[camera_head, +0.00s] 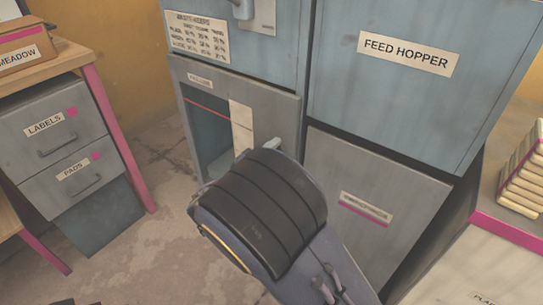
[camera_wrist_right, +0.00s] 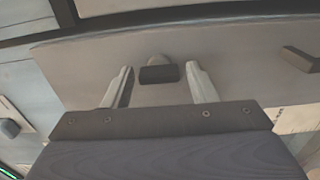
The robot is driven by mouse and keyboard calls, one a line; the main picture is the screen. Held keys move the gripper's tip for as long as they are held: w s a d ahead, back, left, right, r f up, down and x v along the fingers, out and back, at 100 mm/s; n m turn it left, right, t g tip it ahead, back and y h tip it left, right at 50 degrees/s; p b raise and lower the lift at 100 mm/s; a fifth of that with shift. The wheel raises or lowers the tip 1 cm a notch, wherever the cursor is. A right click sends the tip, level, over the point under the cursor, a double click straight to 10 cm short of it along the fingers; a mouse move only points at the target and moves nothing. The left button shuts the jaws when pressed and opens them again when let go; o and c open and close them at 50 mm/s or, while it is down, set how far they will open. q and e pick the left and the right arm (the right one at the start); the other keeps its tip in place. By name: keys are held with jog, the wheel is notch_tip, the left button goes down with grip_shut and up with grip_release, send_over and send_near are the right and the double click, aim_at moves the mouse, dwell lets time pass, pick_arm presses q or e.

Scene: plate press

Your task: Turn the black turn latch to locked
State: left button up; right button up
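In the right wrist view a small black block, which looks like the turn latch (camera_wrist_right: 158,74), sits on a grey panel in front of a rounded grey piece. My right gripper (camera_wrist_right: 160,88) is open, with one pale finger on each side of the latch. Gaps show between the latch and both fingers, so neither seems to touch it. In the head view my right arm crosses the lower middle in front of the grey press cabinet and hides the latch and most of the gripper. My left gripper is not in view.
The cabinet has an open bay (camera_head: 207,130) and a panel labelled FEED HOPPER (camera_head: 405,54). A drawer unit (camera_head: 50,130) stands at the left and a pink-edged bench (camera_head: 510,228) at the right. Another dark piece (camera_wrist_right: 302,59) sits right of the latch. Floor is free at the left.

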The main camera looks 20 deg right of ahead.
jog(key=shift+o, duration=0.6)
jog(key=p+v, duration=0.1)
jog(key=v, duration=0.6)
jog(key=shift+s+a+p, duration=0.25)
jog(key=shift+a+p, duration=0.1)
jog(key=shift+p, duration=0.05)
